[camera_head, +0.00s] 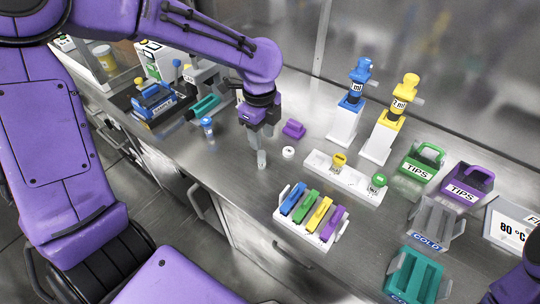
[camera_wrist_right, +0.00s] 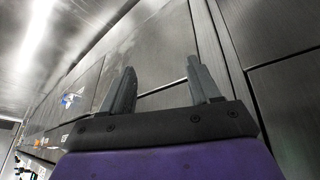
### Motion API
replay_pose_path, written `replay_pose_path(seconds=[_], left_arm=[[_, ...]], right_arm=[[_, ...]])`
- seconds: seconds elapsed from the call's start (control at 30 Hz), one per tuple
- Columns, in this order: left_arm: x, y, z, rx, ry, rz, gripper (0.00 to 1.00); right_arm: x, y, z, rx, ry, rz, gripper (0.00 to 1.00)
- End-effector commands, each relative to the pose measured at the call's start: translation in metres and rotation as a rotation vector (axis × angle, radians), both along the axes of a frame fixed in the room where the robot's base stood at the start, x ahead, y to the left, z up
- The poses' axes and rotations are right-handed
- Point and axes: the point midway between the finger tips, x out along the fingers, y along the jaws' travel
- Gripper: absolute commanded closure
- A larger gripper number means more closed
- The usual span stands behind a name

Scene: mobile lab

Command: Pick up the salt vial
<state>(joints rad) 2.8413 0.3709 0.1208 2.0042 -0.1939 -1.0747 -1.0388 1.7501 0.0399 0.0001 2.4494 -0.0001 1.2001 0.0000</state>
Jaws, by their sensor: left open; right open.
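A white rack (camera_head: 318,161) holds two small labelled vials, one yellow-capped (camera_head: 338,161) and one green-capped (camera_head: 378,183). Their labels are too small to read, so I cannot tell which vial is the salt. A small clear vial (camera_head: 261,159) without a coloured cap stands on the bench, a round white piece (camera_head: 288,153) beside it. My left gripper (camera_head: 262,134) points down, open, just behind and above this clear vial, and I see nothing between its fingers. My right gripper (camera_wrist_right: 163,85) is open and empty in the right wrist view, facing cabinet fronts.
A blue-capped vial (camera_head: 207,128) and a purple block (camera_head: 293,129) stand near the left gripper. A white rack of coloured pieces (camera_head: 328,236) is at the front. Pipette stands (camera_head: 343,122), tip boxes (camera_head: 421,165) and cold racks (camera_head: 432,222) fill the right side.

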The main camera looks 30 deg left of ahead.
Motion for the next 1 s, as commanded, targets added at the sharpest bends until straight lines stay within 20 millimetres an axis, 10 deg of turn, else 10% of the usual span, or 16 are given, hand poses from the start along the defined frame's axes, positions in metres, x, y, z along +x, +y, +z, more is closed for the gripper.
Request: replay_pose_path(seconds=[0.63,0.9,1.0], left_arm=[[0.004,0.009,-0.095,0.011,0.006,-0.012,0.56],[0.005,0.008,-0.102,0.011,0.002,-0.012,0.56],[0.005,0.008,-0.102,0.011,0.002,-0.013,0.82]], right_arm=[[0.0,0.0,-0.008,0.001,0.001,0.0,0.38],[0.0,0.0,-0.008,0.001,0.001,0.0,0.38],[0.0,0.0,-0.008,0.001,0.001,0.0,0.38]])
